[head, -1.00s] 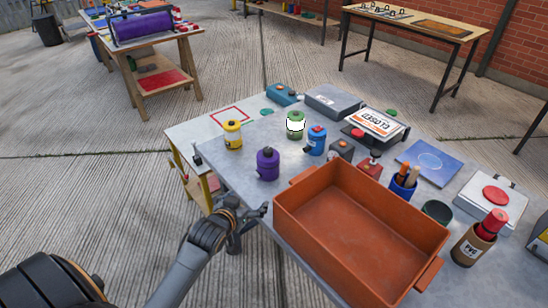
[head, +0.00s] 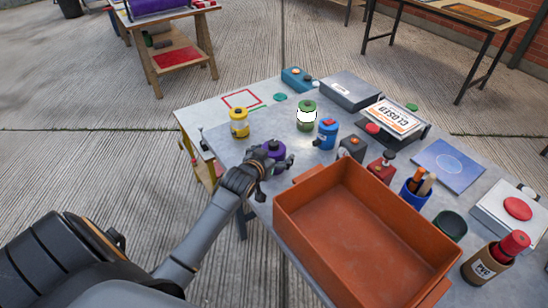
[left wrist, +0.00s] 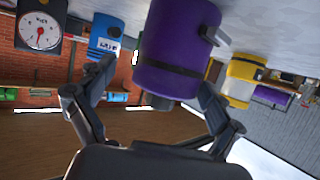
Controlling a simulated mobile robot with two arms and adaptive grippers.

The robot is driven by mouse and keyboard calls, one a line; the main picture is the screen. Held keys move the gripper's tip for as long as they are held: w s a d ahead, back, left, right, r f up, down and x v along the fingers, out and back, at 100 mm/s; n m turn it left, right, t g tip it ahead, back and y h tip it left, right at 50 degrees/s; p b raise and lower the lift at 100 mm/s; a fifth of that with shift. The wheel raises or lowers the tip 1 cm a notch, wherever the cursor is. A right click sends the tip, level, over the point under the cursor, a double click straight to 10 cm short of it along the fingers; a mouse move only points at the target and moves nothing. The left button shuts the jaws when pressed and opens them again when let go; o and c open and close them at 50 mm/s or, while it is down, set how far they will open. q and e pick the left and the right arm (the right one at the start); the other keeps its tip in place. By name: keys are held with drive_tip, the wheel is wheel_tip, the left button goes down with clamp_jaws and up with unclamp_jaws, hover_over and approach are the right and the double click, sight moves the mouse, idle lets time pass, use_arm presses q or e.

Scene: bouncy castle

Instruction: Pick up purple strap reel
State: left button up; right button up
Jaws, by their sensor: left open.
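The purple strap reel (head: 274,149) stands on the grey table, left of the orange tray, partly hidden by my left gripper (head: 270,164). The left gripper is open at the reel's near side. In the left wrist view, the purple reel (left wrist: 176,48) appears upside down between the two spread fingers, with a dark band and a side tab showing. Gaps show beside the fingers, so I see no firm grip. My right gripper is not in view.
A yellow reel (head: 239,123), a green reel (head: 306,117) and a blue reel (head: 327,134) stand behind the purple one. The orange tray (head: 300,236) is close on the right. Red and dark small devices stand beyond it.

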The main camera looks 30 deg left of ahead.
use_arm(q)
drive_tip(key=shift+a+x, duration=0.15)
drive_tip(key=shift+x, duration=1.25)
drive_tip(key=shift+a+x, duration=0.2)
drive_tip(key=shift+x, duration=1.2)
drive_tip(key=shift+s, duration=0.1)
drive_tip(key=c, duration=1.7)
drive_tip(key=shift+c, duration=0.5)
drive_tip(key=shift+r, duration=0.15)
